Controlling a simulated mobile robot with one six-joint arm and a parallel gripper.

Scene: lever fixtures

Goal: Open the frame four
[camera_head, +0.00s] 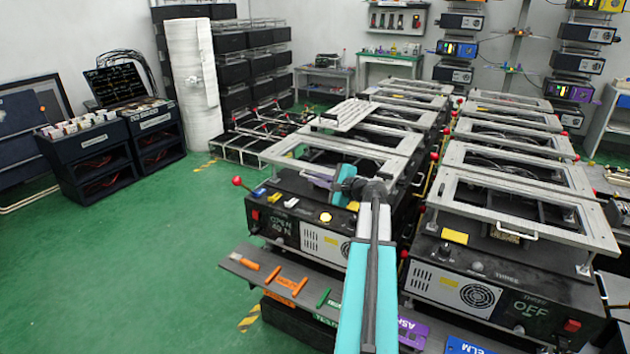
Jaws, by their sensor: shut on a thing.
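The front left machine (290,222) has a grey metal frame (283,165) on top and a display that seems to read "OPEN". I cannot read a "four" label on it; the neighbouring machine is marked "THREE". My gripper (343,185) is at the front edge of this frame, where the matching frame on the right has a handle. It is shut on what seems to be the frame's handle, which the jaws hide. My arm covers part of the machine's right front. Whether the frame is raised at all is hard to tell.
The machine marked "THREE" and "OFF" (500,290) stands to the right, with its frame handle (517,233). A red-knobbed lever (237,181) sticks out at left. A ledge with coloured tools (285,281) lies in front. Green floor (150,260) at left is clear.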

